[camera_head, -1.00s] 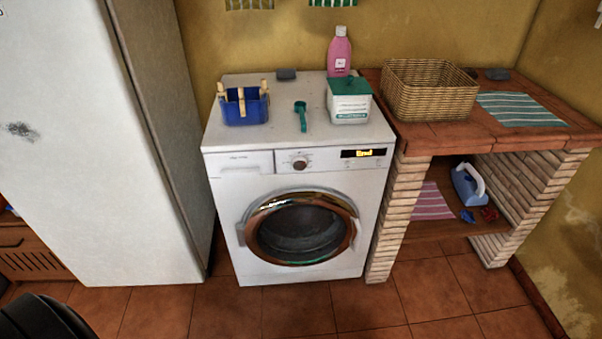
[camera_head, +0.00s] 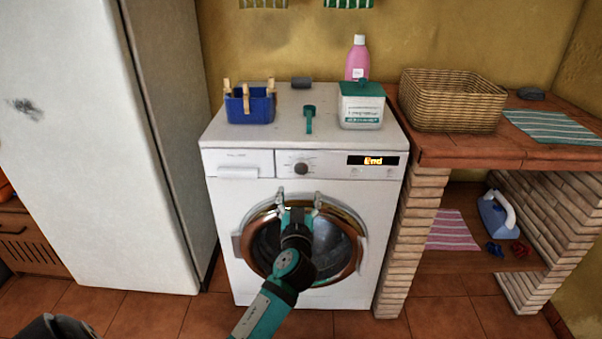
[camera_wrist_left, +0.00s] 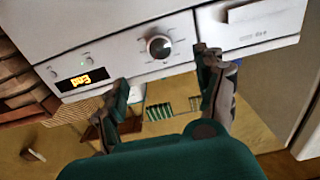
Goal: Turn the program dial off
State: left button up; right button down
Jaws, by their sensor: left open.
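The program dial (camera_head: 301,168) is a dark round knob on the white front panel of the washing machine (camera_head: 222,191). The display (camera_head: 373,160) to its right reads "End". My left gripper (camera_head: 298,199) is open and empty in front of the machine, just below the dial, over the top of the round door. In the left wrist view the dial (camera_wrist_left: 159,46) lies beyond and between the open fingertips (camera_wrist_left: 164,72), apart from them. My right gripper is not in view.
A blue peg basket (camera_head: 249,108), a green scoop (camera_head: 309,118), a white box (camera_head: 361,106) and a pink bottle (camera_head: 357,59) stand on the machine. A tall white cabinet (camera_head: 80,150) is at left. A brick counter (camera_head: 450,155) with a wicker basket (camera_head: 452,101) is at right.

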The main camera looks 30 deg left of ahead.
aim_at(301, 170)
pick_arm(q)
jog(key=x, duration=1.1)
jog(key=shift+w, duration=0.2)
jog(key=shift+w+a, duration=0.2)
jog(key=shift+w, duration=0.15)
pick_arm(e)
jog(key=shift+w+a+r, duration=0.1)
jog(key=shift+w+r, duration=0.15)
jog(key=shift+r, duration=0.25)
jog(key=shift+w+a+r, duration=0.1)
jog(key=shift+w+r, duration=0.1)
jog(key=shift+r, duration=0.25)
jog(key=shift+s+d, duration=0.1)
pick_arm(q)
jog(key=c, duration=0.4)
jog(key=shift+b, duration=0.35)
jog(key=c, duration=0.8)
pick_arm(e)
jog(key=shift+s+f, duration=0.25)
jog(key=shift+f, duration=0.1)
